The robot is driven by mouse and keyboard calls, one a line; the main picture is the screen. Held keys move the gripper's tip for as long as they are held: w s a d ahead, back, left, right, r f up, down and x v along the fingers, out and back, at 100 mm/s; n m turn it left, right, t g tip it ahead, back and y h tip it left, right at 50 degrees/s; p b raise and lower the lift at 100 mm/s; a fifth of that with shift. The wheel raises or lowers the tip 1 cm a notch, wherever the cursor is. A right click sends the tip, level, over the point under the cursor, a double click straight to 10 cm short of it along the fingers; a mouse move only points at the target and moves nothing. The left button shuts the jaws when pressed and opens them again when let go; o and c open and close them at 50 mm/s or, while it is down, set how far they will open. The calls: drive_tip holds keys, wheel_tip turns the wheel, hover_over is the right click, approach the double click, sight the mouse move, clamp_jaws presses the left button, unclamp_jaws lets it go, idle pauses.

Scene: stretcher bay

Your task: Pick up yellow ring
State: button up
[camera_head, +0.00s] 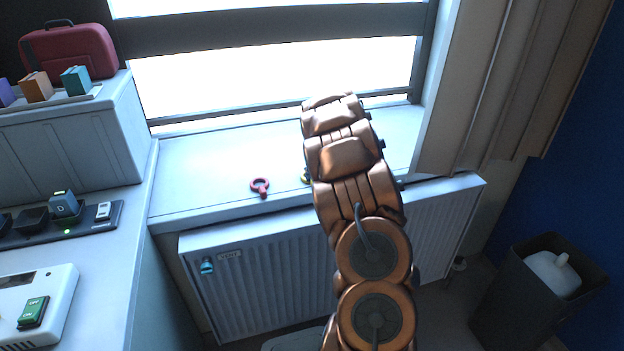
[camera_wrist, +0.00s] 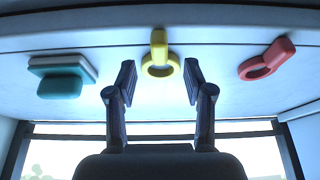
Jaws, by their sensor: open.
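The yellow ring (camera_wrist: 160,62) lies on the white window sill, with its tab pointing to the top of the wrist view. My gripper (camera_wrist: 155,80) is open and empty in the wrist view. Its two dark fingers stand apart on either side of the ring, and the ring appears centred between and just beyond the fingertips. In the head view the fingers are hidden behind my arm.
A red ring (camera_wrist: 264,62) lies right of the yellow one in the wrist view; it also shows in the head view (camera_head: 260,187). A teal block (camera_wrist: 60,84) with a pale plate is at left. The sill (camera_head: 215,180) sits above a radiator (camera_head: 262,277), below the window.

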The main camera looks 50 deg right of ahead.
drive_tip(key=shift+p+x, duration=1.15)
drive_tip(key=shift+x, duration=0.35)
drive_tip(key=shift+p+x, duration=0.35)
drive_tip(key=shift+x, duration=0.75)
drive_tip(key=shift+w+d+r, duration=0.1)
drive_tip(key=shift+w, duration=0.05)
clamp_jaws()
